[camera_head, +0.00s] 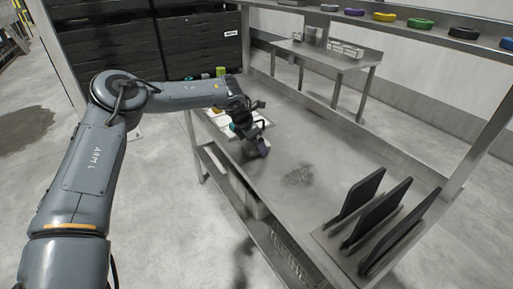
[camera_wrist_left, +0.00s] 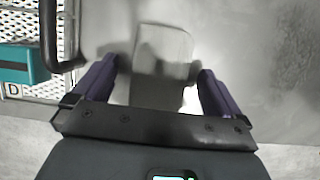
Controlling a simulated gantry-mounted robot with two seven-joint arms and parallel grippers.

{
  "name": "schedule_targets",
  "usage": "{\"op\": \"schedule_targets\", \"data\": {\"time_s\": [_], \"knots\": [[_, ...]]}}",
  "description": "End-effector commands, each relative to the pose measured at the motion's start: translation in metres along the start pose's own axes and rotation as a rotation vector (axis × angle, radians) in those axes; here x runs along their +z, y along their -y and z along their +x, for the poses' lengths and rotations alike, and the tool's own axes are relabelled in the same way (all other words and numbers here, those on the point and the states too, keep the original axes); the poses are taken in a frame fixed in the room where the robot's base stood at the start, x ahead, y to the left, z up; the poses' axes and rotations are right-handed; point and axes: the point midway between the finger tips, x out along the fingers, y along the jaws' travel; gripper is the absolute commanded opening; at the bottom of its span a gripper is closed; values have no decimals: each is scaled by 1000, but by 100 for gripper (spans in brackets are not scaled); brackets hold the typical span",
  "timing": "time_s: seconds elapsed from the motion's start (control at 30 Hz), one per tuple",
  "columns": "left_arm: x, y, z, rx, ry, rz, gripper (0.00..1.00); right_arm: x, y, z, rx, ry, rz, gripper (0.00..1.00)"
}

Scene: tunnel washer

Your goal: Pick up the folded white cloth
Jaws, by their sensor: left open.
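The folded white cloth (camera_wrist_left: 166,40) lies flat on the grey metal table in the left wrist view. It is pale, with the shadow of my gripper across its nearer part. My left gripper (camera_wrist_left: 157,72) has purple fingers spread apart, one on each side of the cloth's nearer part, with nothing clamped between them. The gap in height to the cloth is hard to tell. In the head view my left gripper (camera_head: 262,149) points down at the table near its left edge. I cannot make out the cloth there. My right gripper is not in view.
A teal box (camera_wrist_left: 24,64) marked D sits on a perforated tray (camera_wrist_left: 62,92), left of the gripper. Dark upright panels (camera_head: 378,226) stand at the table's near right. The tabletop's middle (camera_head: 335,150) is mostly clear. A shelf post (camera_head: 480,165) rises at right.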

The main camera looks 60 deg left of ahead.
Motion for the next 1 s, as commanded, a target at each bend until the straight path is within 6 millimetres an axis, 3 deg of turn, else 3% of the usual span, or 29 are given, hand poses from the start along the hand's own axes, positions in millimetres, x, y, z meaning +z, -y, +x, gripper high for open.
{"op": "schedule_targets", "data": {"time_s": [0.17,0.57,1.0], "knots": [[0,0,0,0,0,0,100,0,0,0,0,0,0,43],[0,0,0,0,0,0,39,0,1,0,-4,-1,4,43],[3,0,-6,-1,1,-1,39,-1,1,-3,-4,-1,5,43]]}}
